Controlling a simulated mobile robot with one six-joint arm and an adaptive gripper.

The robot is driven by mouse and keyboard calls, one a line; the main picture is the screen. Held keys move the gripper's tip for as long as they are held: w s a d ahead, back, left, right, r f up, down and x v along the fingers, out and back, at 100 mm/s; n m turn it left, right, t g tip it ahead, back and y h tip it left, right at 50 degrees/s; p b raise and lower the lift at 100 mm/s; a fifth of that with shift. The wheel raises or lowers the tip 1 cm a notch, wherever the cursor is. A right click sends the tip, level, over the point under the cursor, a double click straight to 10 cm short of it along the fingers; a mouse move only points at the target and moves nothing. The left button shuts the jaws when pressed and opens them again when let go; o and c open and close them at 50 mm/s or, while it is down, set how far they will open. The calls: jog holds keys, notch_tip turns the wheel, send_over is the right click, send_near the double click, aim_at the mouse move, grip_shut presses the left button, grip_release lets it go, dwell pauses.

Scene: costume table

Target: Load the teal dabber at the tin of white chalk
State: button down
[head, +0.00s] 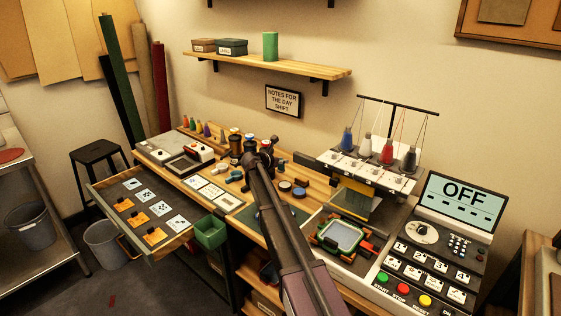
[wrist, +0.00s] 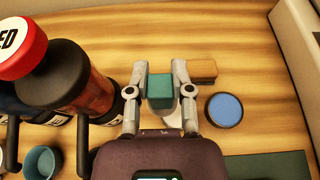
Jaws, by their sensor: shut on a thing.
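My gripper (wrist: 160,92) is shut on the teal dabber (wrist: 160,88), a block held between its two fingers in the wrist view. A white round surface (wrist: 174,118), which looks like the tin of white chalk, shows partly below the dabber and right finger; the rest is hidden. I cannot tell whether the dabber touches it. In the head view my gripper (head: 259,157) is over the wooden bench, and my arm hides much of what is under it.
A tin of blue chalk (wrist: 224,110) and a wooden block (wrist: 202,70) lie to the right of my gripper. A teal cup (wrist: 42,162) is at lower left. The embroidery machine (head: 370,165) stands to the right.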

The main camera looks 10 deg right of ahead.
jog(key=shift+s+d+r+p, duration=0.6)
jog(key=shift+s+r, duration=0.15)
jog(key=shift+s, duration=0.2)
jog(key=shift+f, duration=0.2)
jog(key=shift+f+b, duration=2.85)
jog(key=shift+b, duration=0.25)
jog(key=shift+f+b, duration=0.5)
dwell(0.4)
jog(key=shift+r, duration=0.1)
notch_tip(320, 180, up, 7)
jog(key=p, duration=0.7)
dwell(0.5)
dwell(0.6)
notch_tip(320, 180, up, 9)
jog(key=p, duration=0.9)
